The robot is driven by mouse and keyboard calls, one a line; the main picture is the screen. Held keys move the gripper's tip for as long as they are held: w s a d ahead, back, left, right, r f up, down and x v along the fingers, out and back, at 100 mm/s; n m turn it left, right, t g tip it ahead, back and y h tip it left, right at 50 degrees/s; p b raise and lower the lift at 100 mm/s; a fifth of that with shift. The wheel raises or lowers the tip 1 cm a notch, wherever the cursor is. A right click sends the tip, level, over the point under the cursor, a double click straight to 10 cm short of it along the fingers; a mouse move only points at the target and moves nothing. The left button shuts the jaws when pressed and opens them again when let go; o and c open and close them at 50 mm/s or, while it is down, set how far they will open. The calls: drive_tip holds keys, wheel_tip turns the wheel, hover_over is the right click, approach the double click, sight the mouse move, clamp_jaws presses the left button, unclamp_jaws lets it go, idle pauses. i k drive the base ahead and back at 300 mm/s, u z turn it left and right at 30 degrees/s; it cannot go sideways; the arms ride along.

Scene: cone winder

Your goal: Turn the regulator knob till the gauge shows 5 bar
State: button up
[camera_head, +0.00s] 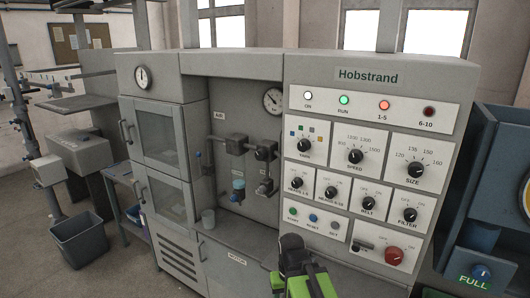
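The round white gauge (272,101) is at the upper right of the machine's recess. Its face is small, and I cannot read the needle's value. Below it, a black round knob (262,154) sits on the air pipework and looks like the regulator knob; a second dark fitting (265,187) is under it. My gripper (292,249), dark with green arm parts below it, is at the bottom middle, in front of the machine and below the recess. It appears apart from the knob. I cannot make out its fingertips or anything held.
A control panel (370,77) with lamps and several black knobs fills the right. A red knob (394,256) is low on it. Another gauge (142,77) is above the cabinet doors at left. A bin (80,243) is on the left floor.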

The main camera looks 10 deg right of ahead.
sight(261, 155)
drive_tip(key=k, duration=0.65)
drive_tip(key=u, duration=0.55)
drive_tip(key=i, duration=1.2)
drive_tip(key=u, duration=0.65)
